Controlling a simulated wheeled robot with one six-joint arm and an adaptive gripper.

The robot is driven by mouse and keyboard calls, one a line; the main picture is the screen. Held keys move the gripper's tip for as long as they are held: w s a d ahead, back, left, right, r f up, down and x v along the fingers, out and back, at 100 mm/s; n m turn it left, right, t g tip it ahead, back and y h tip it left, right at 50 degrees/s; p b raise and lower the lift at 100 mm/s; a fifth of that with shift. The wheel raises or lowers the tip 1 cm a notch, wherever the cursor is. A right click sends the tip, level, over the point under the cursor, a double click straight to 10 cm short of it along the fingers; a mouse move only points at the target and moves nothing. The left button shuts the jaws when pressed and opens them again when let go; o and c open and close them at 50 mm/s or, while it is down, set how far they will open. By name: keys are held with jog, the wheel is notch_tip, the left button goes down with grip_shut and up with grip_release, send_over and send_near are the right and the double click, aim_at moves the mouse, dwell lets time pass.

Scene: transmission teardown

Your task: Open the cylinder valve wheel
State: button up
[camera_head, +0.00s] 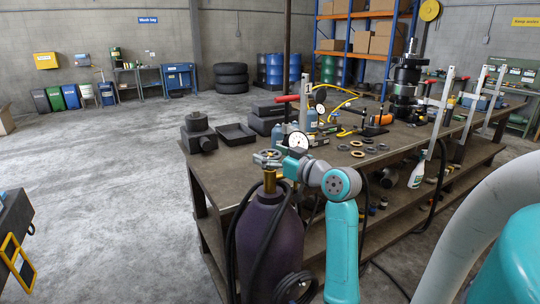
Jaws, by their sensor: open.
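A dark purple gas cylinder (267,240) stands upright in front of the near left corner of the workbench. A brass valve neck (269,181) rises from its top. The small valve wheel (267,155) sits above the neck and is partly hidden by my gripper. My gripper (276,158) is open and is right at the wheel, coming from the right. I cannot tell whether its fingers touch the wheel or are around it.
The workbench (225,170) behind carries a dial gauge (298,141), several rings, a black tray (236,134) and a tall gear stack (405,85). Black hoses hang beside the cylinder. The floor (110,190) to the left is mostly clear.

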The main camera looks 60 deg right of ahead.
jog(key=shift+s+d+h, duration=0.1)
jog(key=shift+h, duration=0.4)
